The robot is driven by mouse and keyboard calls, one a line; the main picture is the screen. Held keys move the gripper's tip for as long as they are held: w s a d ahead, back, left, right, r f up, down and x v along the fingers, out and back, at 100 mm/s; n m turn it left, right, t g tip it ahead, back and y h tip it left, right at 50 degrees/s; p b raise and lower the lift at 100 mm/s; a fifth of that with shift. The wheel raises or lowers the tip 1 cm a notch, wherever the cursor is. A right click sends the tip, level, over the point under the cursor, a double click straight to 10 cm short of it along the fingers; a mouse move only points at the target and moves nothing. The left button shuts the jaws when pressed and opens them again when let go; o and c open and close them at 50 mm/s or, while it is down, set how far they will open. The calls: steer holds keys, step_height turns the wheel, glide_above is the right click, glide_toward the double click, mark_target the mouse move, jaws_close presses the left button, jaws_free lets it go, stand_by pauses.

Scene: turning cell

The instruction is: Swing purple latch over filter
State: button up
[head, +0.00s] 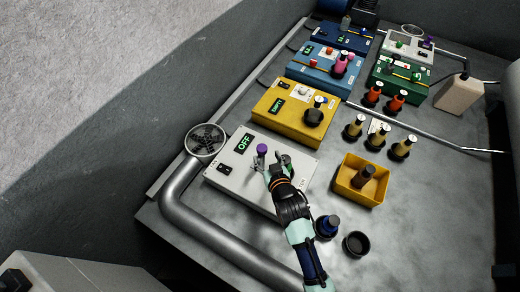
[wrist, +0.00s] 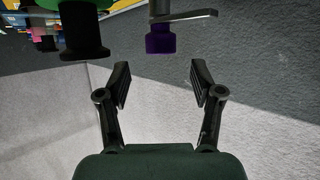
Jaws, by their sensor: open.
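The purple latch knob (head: 262,149) stands on the white box (head: 228,174) with the "OFF" display. In the wrist view the purple knob (wrist: 160,39) is joined to a flat metal lever (wrist: 190,16), ahead of my fingertips and centred between them. My gripper (head: 267,167) is open and empty close beside the knob; its spread fingers (wrist: 160,78) do not touch it in the wrist view. A dark, green-topped part, possibly the filter, is mostly hidden by my gripper in the head view. A dark flared piece with a green disc (wrist: 85,38) shows at the wrist view's upper left.
A yellow bin (head: 348,190) stands right. A blue-topped piece (head: 327,226) and a black cup (head: 356,244) stand in front.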

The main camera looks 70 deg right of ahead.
mark_target(262, 149)
steer(key=b+x, duration=0.1)
steer(key=x, duration=0.6)
steer(key=shift+r, duration=0.15)
steer(key=shift+a, duration=0.1)
jaws_close()
